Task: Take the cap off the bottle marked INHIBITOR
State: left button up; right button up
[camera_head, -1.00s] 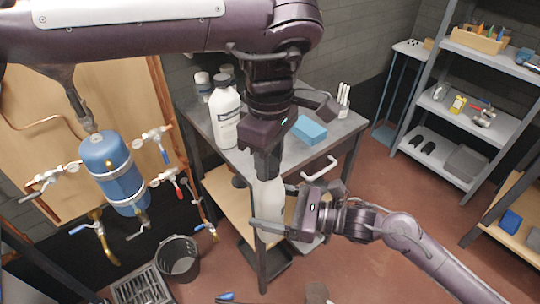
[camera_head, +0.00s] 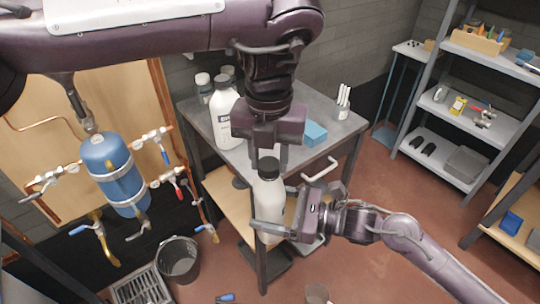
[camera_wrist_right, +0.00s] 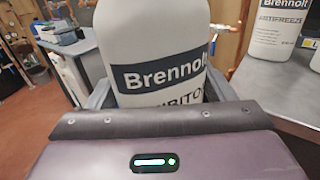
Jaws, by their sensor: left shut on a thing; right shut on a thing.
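The white INHIBITOR bottle (camera_head: 269,203) is upright in front of the table. Its label, partly cut off, reads "Brennolt" and "IBITO" in the right wrist view (camera_wrist_right: 160,75). My right gripper (camera_head: 272,228) is shut around the bottle's lower body. The dark cap (camera_head: 268,169) sits at the bottle's top. My left gripper (camera_head: 267,156) points down from above and is shut on the cap. Its fingers are partly hidden by its own body, so how far the cap has turned cannot be seen.
The grey table (camera_head: 190,112) stands behind, with another white bottle (camera_head: 222,118), marked ANTIFREEZE in the right wrist view (camera_wrist_right: 278,35), and a blue block (camera_head: 314,133). A black bucket (camera_head: 178,259) stands on the floor. Shelves (camera_head: 455,105) stand at right.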

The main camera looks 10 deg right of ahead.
pick_arm(q)
jog(key=n, duration=0.4)
jog(key=shift+w+r+n, duration=0.1)
jog(key=shift+w+n, duration=0.05)
jog(key=shift+n, duration=0.15)
pick_arm(e)
jog(key=shift+s+a+r, duration=0.1)
jog(key=shift+s+a, duration=0.1)
jog(key=shift+s, duration=0.05)
pick_arm(q)
jog(key=n, duration=0.8)
jog(key=shift+a+n, duration=0.1)
jog(key=shift+n, duration=0.2)
jog(key=n, duration=0.8)
jog(key=shift+r, duration=0.1)
jog(key=n, duration=0.4)
jog(key=shift+s+n, duration=0.2)
jog(key=shift+n, duration=0.2)
jog(key=n, duration=0.6)
jog(key=shift+s, duration=0.1)
jog(key=shift+r, duration=0.2)
